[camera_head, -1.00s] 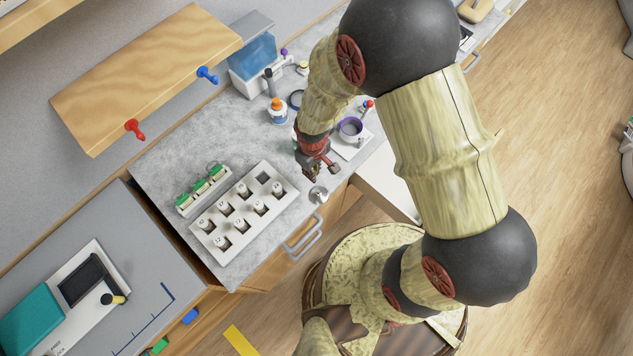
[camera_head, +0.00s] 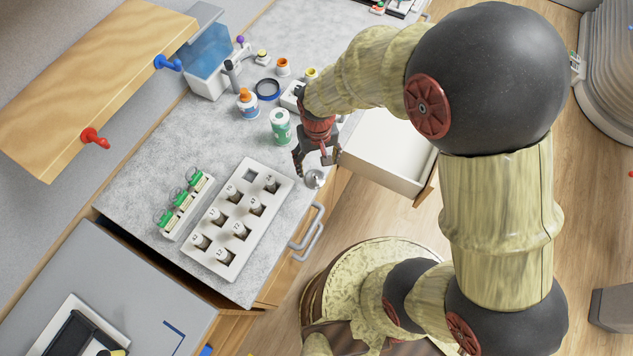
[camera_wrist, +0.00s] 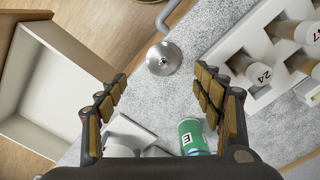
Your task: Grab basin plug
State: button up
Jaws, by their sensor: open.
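The basin plug (camera_head: 314,180) is a small round silver metal disc with a knob on top. It lies on the grey speckled worktop near its front edge, beside the white rack. In the wrist view the plug (camera_wrist: 163,60) shows whole, just beyond the fingertips and roughly centred between them. My gripper (camera_head: 315,164) is open and empty, pointing down close to the plug. In the wrist view my gripper (camera_wrist: 160,84) has its two padded fingers spread wide, with nothing between them.
A white rack (camera_head: 238,218) of numbered vials stands left of the plug. A green-labelled container (camera_head: 281,127) and a glue bottle (camera_head: 248,104) stand behind. An open white drawer (camera_head: 385,158) is at the right. A metal handle (camera_head: 308,232) projects at the front edge.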

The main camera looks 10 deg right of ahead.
aim_at(315, 176)
jog(key=shift+o, duration=0.2)
jog(key=shift+s+f, duration=0.15)
jog(key=shift+f, duration=0.2)
jog(key=f, duration=0.4)
jog(key=f+b, duration=0.1)
jog(key=f, duration=0.2)
jog(key=shift+a+f, duration=0.1)
jog(key=shift+a, duration=0.25)
jog(key=shift+c, duration=0.8)
jog(key=c, duration=1)
